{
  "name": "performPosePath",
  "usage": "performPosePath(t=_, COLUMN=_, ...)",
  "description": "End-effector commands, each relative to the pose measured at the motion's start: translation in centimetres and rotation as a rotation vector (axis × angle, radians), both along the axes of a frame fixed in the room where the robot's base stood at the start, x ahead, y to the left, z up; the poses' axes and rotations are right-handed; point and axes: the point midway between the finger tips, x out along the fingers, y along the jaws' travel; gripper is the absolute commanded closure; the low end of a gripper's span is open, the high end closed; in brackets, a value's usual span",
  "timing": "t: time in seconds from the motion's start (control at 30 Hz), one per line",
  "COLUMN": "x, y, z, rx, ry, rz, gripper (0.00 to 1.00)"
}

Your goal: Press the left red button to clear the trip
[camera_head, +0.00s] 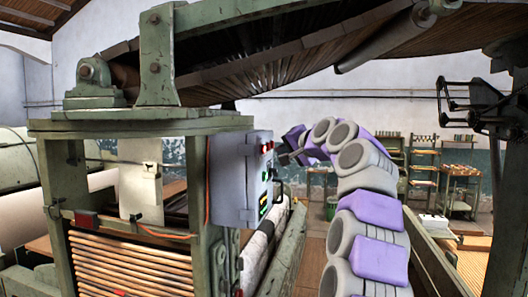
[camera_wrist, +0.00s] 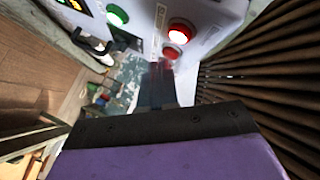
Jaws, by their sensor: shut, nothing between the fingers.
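A grey control box (camera_head: 230,180) is fixed to the side of the green machine frame, its button face turned right. In the wrist view the face of the box (camera_wrist: 215,15) fills the top. It carries a brightly lit red button (camera_wrist: 181,32), a darker red button (camera_wrist: 171,53) close by, and a lit green button (camera_wrist: 117,15). My gripper (camera_wrist: 158,72) is shut and empty, its dark, blurred tips just below the darker red button; contact cannot be told. In the head view my gripper (camera_head: 284,155) is close to the upper part of the button face.
A black handle (camera_wrist: 88,42) sticks out of the box face. The green machine frame (camera_head: 195,180) stands beside the box, with wooden rods (camera_head: 130,262) below left. Dark slats (camera_wrist: 255,85) lie close on the right in the wrist view. Shelves (camera_head: 424,165) stand far behind.

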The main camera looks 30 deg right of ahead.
Motion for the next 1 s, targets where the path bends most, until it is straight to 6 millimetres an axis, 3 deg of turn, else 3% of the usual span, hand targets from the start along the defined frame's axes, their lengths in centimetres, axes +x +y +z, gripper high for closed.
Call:
performPosePath(t=0.23, x=1.14, y=0.89, z=0.01, rx=0.001, ry=0.000, rz=-0.002, gripper=1.00)
performPosePath(t=1.0, x=1.23, y=1.08, z=0.01, rx=-0.001, ry=0.000, rz=-0.002, gripper=1.00)
